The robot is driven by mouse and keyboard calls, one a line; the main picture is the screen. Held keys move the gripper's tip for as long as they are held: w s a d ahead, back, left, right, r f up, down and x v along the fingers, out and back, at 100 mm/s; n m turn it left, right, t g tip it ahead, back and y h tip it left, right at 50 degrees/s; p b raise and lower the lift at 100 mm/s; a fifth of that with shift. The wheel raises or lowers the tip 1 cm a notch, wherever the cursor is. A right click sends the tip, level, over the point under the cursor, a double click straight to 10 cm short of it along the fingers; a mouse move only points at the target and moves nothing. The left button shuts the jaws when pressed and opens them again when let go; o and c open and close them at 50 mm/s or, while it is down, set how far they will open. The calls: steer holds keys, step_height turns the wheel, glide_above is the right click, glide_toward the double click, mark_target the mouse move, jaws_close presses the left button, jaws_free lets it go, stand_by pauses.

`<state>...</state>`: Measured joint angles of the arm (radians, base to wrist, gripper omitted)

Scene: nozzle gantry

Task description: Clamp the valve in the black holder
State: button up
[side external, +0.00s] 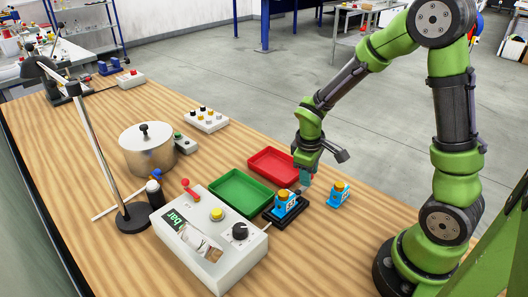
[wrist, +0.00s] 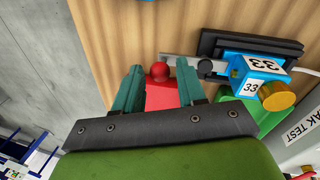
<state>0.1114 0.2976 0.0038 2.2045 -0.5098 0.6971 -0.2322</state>
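The black holder (side external: 269,215) is on the table by the grey-white box, and in the wrist view (wrist: 208,43) at upper right. A blue valve (side external: 284,210) with a yellow cap sits in it; the wrist view shows this valve (wrist: 252,68) marked 33. A metal lever (wrist: 180,57) reaches left from the holder and ends in a red ball (wrist: 159,72). My gripper (side external: 303,187), also in the wrist view (wrist: 160,67), is open, its teal fingers on either side of the ball with gaps visible. A second blue valve (side external: 338,195) stands on the table to the right.
A red tray (side external: 262,158) and a green tray (side external: 229,197) lie beside the holder. The leak-test box (side external: 206,262) stands in front with a red lever, yellow button and black knob. A pot (side external: 148,158), lamp stand and switch boxes are further left. The table right of the second valve is clear.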

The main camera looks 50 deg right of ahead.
mark_target(302, 191)
steer(key=shift+o, duration=0.5)
steer(key=a+r, duration=0.3)
steer(key=r, duration=1.3)
steer(key=shift+s+r, duration=0.3)
steer(key=shift+s, duration=0.1)
steer(key=shift+a, duration=0.1)
steer(key=s+a+r+m+t+y, duration=0.3)
steer(key=s+a+m+t+y, duration=0.1)
steer(key=s+a+m+t, duration=0.2)
steer(key=s+a, duration=0.1)
steer(key=s, duration=0.1)
steer(key=shift+s+a+r+t, duration=0.15)
steer(key=shift+s+a+t, duration=0.05)
steer(key=shift+s+t, duration=0.2)
steer(key=shift+o, duration=0.5)
